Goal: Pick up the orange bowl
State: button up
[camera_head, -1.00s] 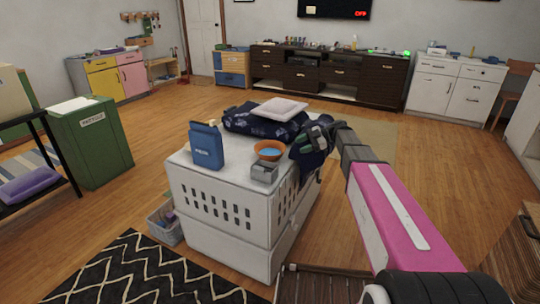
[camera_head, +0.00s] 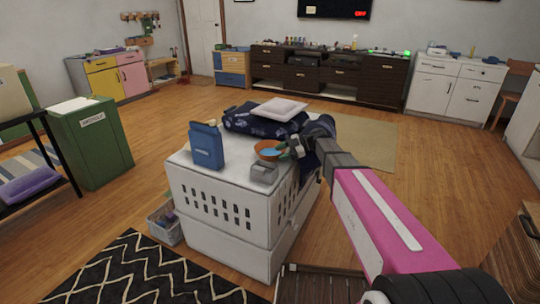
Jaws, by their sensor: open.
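The orange bowl (camera_head: 267,155) sits on the right side of the white crate-like unit's top (camera_head: 205,174). Its inside looks blue. My gripper (camera_head: 284,152) reaches in from the right, with its fingers at the bowl's right rim. The fingers are open; they are small and dark here, so I cannot tell whether one is inside the rim or whether they touch it. Part of the bowl's right side is hidden by the gripper.
A small grey box (camera_head: 264,172) stands right in front of the bowl. A blue carton (camera_head: 206,146) stands to the left. A dark blue patterned bundle (camera_head: 245,122) with a pale cushion (camera_head: 279,108) lies behind. Dark cloth hangs at the unit's right edge, below my gripper.

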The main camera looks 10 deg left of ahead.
jog(key=shift+s+a+f, duration=0.15)
jog(key=shift+a+f, duration=0.05)
jog(key=shift+a, duration=0.25)
grip_shut()
